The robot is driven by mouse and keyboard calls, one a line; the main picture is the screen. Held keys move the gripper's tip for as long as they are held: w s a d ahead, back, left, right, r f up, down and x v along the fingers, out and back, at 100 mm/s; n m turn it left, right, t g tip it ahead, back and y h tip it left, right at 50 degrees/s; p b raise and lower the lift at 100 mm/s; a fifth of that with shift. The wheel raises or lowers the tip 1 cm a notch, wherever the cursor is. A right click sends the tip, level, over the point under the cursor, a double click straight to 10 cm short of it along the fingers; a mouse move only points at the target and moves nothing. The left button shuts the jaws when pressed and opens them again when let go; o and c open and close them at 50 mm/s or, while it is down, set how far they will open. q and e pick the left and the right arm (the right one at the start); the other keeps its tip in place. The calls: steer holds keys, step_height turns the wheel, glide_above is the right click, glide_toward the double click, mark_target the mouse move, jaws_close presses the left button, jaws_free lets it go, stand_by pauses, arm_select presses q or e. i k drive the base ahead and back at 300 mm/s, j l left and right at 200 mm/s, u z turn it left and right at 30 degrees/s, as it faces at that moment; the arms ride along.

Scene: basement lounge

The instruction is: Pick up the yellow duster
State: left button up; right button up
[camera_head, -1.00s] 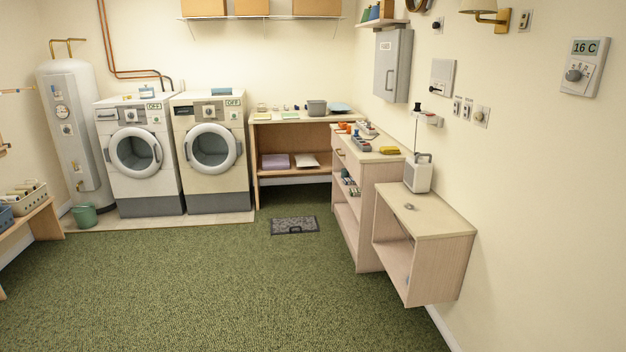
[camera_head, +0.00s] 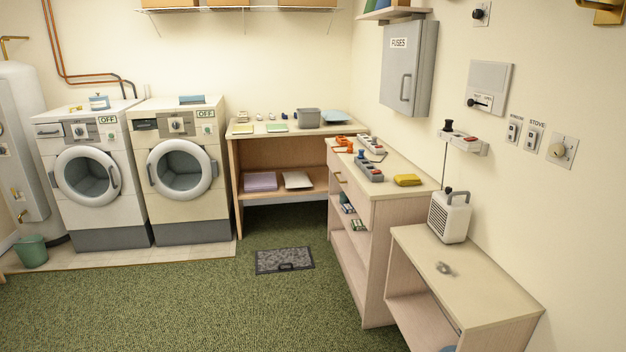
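The yellow duster (camera_head: 407,180) lies on the top of the taller wooden cabinet (camera_head: 390,187) along the right wall, near that top's front right end. It looks like a small folded yellow cloth. Nothing covers it. Neither of my grippers is in view.
A white heater (camera_head: 449,216) stands on the lower cabinet (camera_head: 480,262) in front.

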mark_target(408, 179)
steer(key=i, duration=1.7)
